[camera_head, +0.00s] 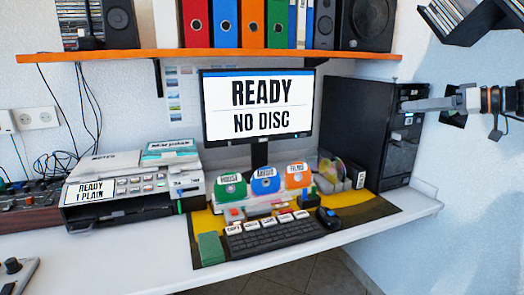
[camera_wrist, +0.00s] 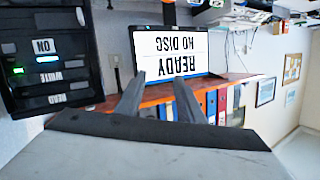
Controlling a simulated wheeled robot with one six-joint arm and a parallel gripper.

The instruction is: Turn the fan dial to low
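No fan or dial marked for a fan can be made out in either view. A dark round knob (camera_head: 12,265) stands on a grey device at the lower left edge of the head view, partly cut off; I cannot tell what it controls. My gripper (camera_head: 405,105) is at the right of the head view, beside the black computer tower (camera_head: 378,125), far from that knob. In the wrist view, which is upside down, my gripper's two fingers (camera_wrist: 159,88) are apart with nothing between them.
A monitor (camera_head: 258,105) reads "READY NO DISC". A printer (camera_head: 130,188), a keyboard (camera_head: 275,235) and several coloured disc holders (camera_head: 264,181) stand on the white desk (camera_head: 160,262). An orange shelf (camera_head: 215,54) with binders and speakers hangs above. A dark disc rack (camera_head: 470,22) is at upper right.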

